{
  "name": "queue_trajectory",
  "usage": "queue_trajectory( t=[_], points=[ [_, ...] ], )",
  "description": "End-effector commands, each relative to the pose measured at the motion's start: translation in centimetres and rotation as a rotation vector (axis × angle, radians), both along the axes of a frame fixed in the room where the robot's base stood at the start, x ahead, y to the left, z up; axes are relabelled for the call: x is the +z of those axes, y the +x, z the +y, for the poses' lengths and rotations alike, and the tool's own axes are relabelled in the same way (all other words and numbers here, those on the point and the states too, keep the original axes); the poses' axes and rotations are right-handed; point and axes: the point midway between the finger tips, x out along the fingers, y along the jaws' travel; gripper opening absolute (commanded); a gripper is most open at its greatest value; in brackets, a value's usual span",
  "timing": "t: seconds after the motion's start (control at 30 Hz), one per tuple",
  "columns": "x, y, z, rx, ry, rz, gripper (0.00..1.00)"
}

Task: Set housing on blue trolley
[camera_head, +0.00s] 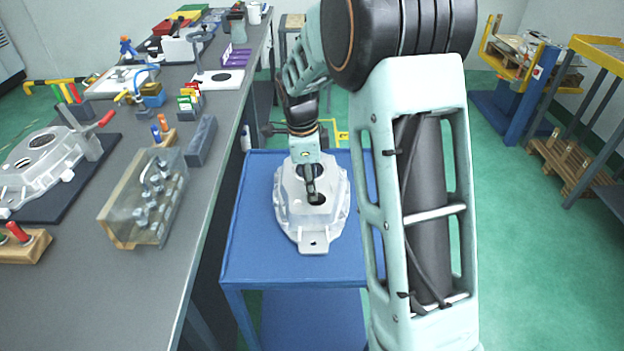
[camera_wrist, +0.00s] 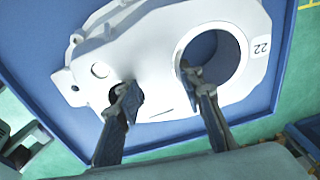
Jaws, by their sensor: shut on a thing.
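The housing (camera_head: 313,222) is a light grey aluminium casting at the blue trolley's top (camera_head: 245,265), in the middle of the head view. In the wrist view the housing (camera_wrist: 150,60) shows a large round hole, a smaller hole and the number 22. My gripper (camera_head: 313,196) reaches down onto the housing from above. In the wrist view one finger of my gripper (camera_wrist: 160,90) is at the small hole and the other at the large hole, shut on the wall between them. Whether the housing's underside touches the trolley top is hidden.
A long grey workbench (camera_head: 90,310) runs along the left, close to the trolley. A clear box of metal parts (camera_head: 145,195) and another casting (camera_head: 45,165) stand on it. A yellow and blue rack (camera_head: 525,80) stands at the right, with green floor between.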

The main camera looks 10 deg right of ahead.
Motion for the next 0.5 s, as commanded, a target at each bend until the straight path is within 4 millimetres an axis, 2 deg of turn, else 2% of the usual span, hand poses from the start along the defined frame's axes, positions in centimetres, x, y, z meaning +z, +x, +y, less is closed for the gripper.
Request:
queue_trajectory(
  t=[0.03,0.07,0.1,0.2,0.5],
  points=[
    [-0.07,0.00,0.07,0.000,0.001,0.000,0.00],
    [-0.38,-0.21,0.08,-0.001,0.001,0.007,0.38],
    [-0.38,-0.22,0.08,-0.001,0.001,0.007,0.42],
    [-0.33,-0.20,0.08,-0.001,0.001,0.006,0.53],
    [-0.03,-0.14,0.08,0.000,0.001,0.004,0.53]
  ],
)
